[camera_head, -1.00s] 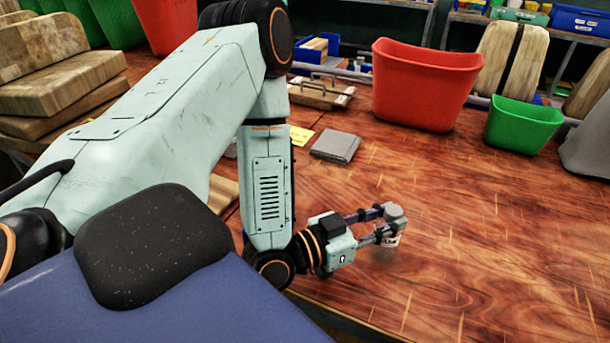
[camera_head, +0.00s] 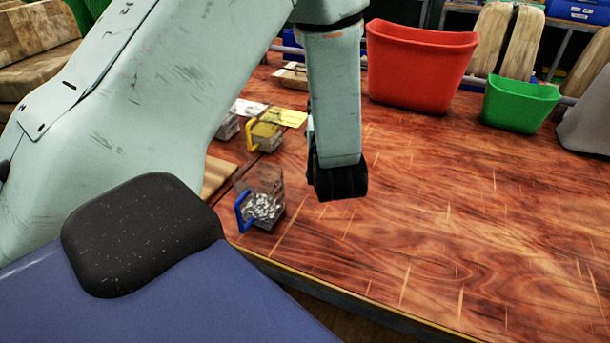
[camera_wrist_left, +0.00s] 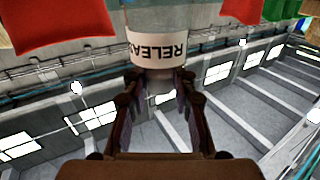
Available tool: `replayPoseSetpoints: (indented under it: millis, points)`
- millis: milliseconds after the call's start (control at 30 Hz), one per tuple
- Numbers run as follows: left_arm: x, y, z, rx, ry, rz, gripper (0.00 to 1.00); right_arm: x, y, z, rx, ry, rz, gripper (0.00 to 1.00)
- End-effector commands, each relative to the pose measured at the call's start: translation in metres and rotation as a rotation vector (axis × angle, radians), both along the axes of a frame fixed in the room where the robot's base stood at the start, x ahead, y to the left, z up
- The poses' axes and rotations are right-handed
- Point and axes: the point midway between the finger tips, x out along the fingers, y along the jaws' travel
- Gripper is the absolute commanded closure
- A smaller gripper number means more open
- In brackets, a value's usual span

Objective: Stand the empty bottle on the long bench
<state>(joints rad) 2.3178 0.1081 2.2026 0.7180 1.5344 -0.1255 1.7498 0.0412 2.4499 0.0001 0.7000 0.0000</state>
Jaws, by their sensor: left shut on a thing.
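In the left wrist view my left gripper (camera_wrist_left: 155,78) is shut on a bottle (camera_wrist_left: 160,20), with its two fingers on either side. The bottle looks clear and greyish, with a white label (camera_wrist_left: 158,48) whose letters, "RELEA", read upside down in this view. The bottle's top runs out of the frame. In the head view neither bottle nor gripper shows; my left arm's pale link and black joint stand over the bench. The long bench (camera_head: 450,210) has a reddish-brown wooden top. My right gripper is in neither view.
A red bin (camera_head: 420,65) and a green bin (camera_head: 520,103) stand along the bench's back. A blue-handled container of metal bits (camera_head: 262,207) and a yellow-handled container (camera_head: 264,137) stand left of my arm. The bench's middle and right are clear.

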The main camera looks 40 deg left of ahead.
Motion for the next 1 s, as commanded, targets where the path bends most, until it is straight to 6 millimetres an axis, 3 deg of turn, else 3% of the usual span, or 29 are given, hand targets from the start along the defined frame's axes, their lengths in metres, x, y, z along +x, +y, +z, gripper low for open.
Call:
replayPoseSetpoints:
  millis: [333,600,1000]
  points:
    - [-0.026,0.021,0.018,0.0,0.002,0.242,1.0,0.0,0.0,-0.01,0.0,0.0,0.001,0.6]
    - [-0.027,0.022,-0.027,0.0,0.007,0.253,1.0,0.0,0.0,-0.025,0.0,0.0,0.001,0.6]
    - [-0.027,0.022,-0.066,0.0,0.005,0.251,1.0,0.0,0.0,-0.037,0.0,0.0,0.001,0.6]
